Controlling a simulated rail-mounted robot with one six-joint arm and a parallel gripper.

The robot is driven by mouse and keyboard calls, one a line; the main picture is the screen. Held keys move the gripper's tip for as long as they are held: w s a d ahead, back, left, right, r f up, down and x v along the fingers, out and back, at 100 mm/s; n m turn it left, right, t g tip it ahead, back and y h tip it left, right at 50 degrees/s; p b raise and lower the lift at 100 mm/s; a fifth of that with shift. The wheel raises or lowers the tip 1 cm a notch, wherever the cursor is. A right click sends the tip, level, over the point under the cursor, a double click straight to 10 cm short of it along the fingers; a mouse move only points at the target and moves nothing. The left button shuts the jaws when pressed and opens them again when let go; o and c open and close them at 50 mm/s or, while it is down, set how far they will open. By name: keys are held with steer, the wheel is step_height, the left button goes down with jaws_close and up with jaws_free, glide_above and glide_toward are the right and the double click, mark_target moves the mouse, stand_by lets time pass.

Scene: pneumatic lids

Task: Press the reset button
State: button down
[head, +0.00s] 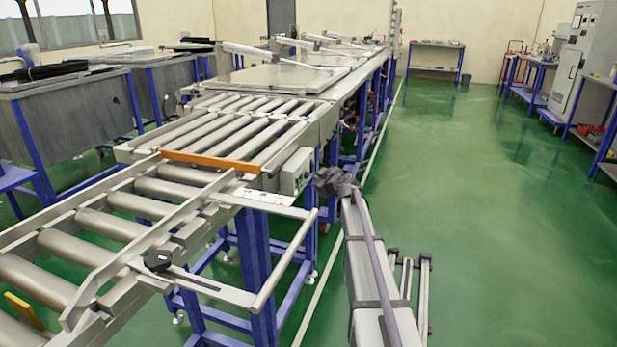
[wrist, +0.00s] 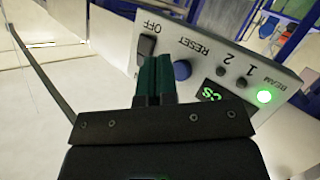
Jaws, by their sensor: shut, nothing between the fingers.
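The reset button (wrist: 182,70) is a round blue button on the face of a light grey control box (wrist: 225,55). The upside-down RESET label is beside it. My gripper (wrist: 155,60) is shut and empty, with its dark green fingers together. In the wrist view the fingertips lie just left of the blue button, between it and the black OFF switch (wrist: 147,46). I cannot tell whether they touch the panel. In the head view the control box (head: 297,171) hangs on the conveyor's side; my arm's dark wrist is just right of it and the fingers are not clear.
The panel also has a green display (wrist: 212,93), two small dark buttons marked 1 and 2, and a lit green beam lamp (wrist: 264,97). The roller conveyor (head: 240,135) with an orange bar (head: 210,162) stands left. The green floor (head: 470,200) to the right is clear.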

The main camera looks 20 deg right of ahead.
steer(key=shift+w+a, duration=0.1)
steer(key=shift+w+a, duration=0.2)
steer(key=shift+w+a, duration=0.35)
steer(key=shift+a, duration=0.05)
stand_by(0.8)
steer(key=shift+s+d, duration=0.65)
steer(key=s+d, duration=0.3)
steer(key=shift+s+d, duration=0.25)
steer(key=shift+d, duration=0.1)
stand_by(0.4)
stand_by(0.6)
